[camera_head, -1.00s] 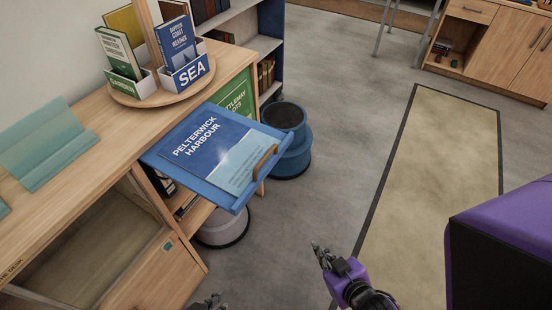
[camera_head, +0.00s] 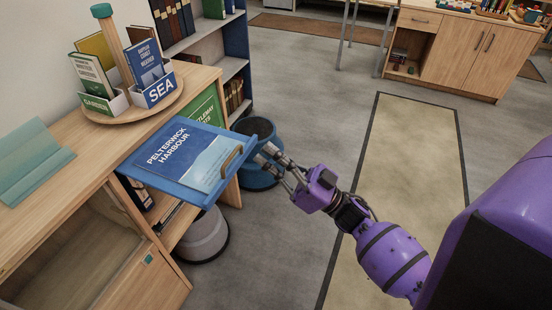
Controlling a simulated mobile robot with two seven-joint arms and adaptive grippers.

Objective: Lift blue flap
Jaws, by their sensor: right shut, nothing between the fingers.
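The blue flap (camera_head: 150,168) sticks out from the front of the wooden shelf unit, close to level. A book or panel marked "Pelterwick Harbour" (camera_head: 186,156) lies on its face. A tan handle (camera_head: 232,159) sits near its outer edge. My right gripper (camera_head: 268,153) is just right of the handle, its fingers pointing left toward it. It is shut and empty, and appears apart from the handle. My left gripper is out of view.
A round wooden stand (camera_head: 130,112) with books in small holders is on the shelf top. A blue stool (camera_head: 262,176) is behind my right gripper. A grey stool (camera_head: 205,238) stands below the flap.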

